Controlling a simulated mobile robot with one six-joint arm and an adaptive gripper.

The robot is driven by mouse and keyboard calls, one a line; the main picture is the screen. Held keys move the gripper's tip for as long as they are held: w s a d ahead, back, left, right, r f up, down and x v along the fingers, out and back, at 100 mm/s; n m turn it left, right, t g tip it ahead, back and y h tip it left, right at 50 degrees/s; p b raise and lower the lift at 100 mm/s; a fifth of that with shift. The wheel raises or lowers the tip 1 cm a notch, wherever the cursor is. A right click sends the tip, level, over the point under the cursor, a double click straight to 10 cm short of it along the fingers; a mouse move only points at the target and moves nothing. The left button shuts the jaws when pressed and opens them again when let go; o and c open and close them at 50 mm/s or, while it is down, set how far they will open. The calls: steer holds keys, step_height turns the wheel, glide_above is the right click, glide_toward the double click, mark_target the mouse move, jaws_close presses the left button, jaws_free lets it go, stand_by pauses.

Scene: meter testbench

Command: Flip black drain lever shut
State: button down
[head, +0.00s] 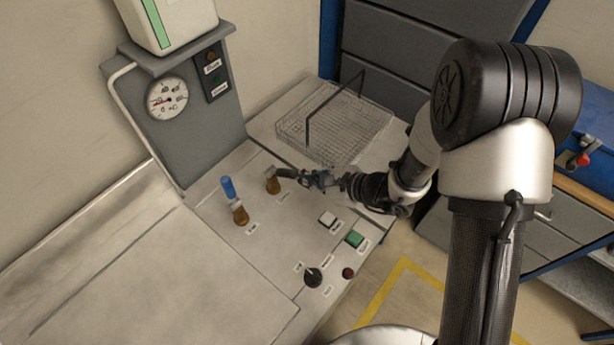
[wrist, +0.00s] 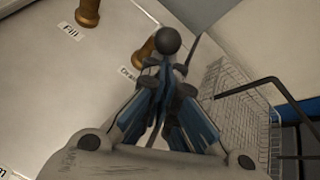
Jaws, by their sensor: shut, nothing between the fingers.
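The drain valve has a brass body (head: 272,183) on the bench top, and its black lever (head: 286,173) points right, toward my gripper (head: 306,178). In the wrist view the brass drain body (wrist: 146,52) stands just beyond the fingertips. The lever's round black end (wrist: 168,40) shows right above my gripper (wrist: 166,78). My gripper is shut and empty. Its tips are close to the lever's end; I cannot tell whether they touch. The "Drain" label (wrist: 127,73) is partly hidden by the fingers.
The fill valve (head: 239,213) with its blue lever (head: 228,187) upright stands to the left. A wire basket (head: 345,125) with a tall black handle (wrist: 265,83) lies close on the right. White (head: 327,219) and green (head: 354,239) buttons and a black knob (head: 313,277) are nearer the front edge.

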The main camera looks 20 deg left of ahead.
steer(key=w+a+r+g+h+p, duration=0.1)
steer(key=a+r+h+p, duration=0.4)
steer(key=p, duration=0.7)
steer(key=shift+w+a+r+p, duration=0.4)
steer(key=shift+a+r, duration=0.35)
steer(key=shift+r, duration=0.15)
steer(key=shift+w+a+r, duration=0.1)
steer(key=shift+a+r, duration=0.1)
